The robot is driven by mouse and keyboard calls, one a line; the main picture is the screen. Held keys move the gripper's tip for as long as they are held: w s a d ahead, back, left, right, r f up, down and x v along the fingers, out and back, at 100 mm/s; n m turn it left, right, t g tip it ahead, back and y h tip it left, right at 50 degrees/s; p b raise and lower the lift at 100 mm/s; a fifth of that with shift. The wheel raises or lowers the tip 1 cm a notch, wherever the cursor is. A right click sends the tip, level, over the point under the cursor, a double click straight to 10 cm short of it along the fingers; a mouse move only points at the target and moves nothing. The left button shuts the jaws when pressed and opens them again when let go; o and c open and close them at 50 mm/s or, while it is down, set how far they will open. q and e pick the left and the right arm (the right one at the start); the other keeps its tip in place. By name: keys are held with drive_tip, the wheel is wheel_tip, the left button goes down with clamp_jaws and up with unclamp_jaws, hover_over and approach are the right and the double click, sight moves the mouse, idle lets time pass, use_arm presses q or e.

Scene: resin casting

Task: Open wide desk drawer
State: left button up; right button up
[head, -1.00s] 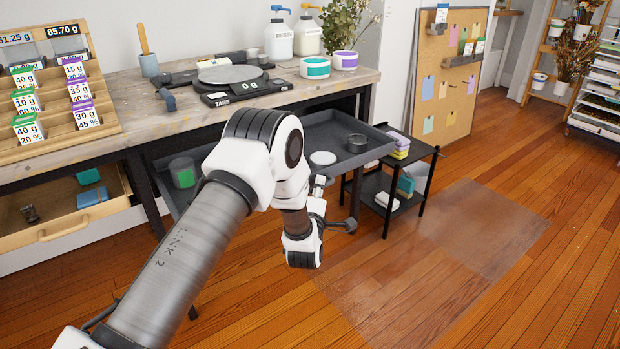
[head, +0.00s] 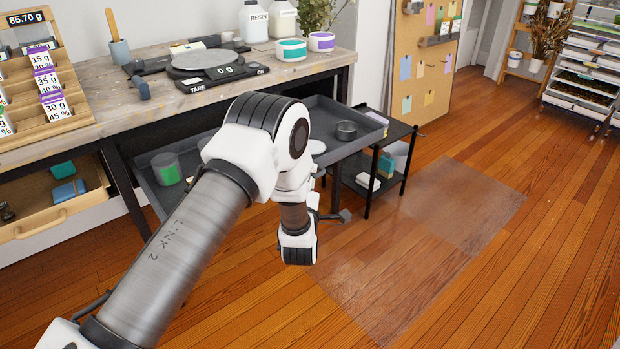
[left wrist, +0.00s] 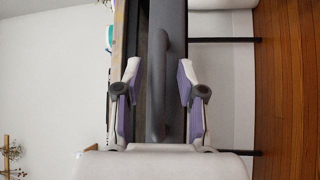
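The wide dark grey drawer (head: 362,151) under the desk is pulled partway out. A green-labelled jar (head: 166,169), a small dark dish (head: 346,130) and a partly hidden white disc (head: 317,147) lie in it. My left gripper (head: 318,214) is low in front of the drawer; my own arm hides much of the drawer front. In the left wrist view the drawer's dark bar handle (left wrist: 158,85) runs between the two fingers of my left gripper (left wrist: 158,98). The fingers are apart, with visible gaps on both sides of the bar. My right gripper is not in view.
The desk (head: 90,136) carries a scale (head: 205,68), bottles and tubs. A wooden drawer (head: 55,222) stands open at the left. A small black side table (head: 393,183) stands close to the drawer's right end.

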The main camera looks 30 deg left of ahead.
use_arm(q)
drive_tip(key=v, duration=1.2)
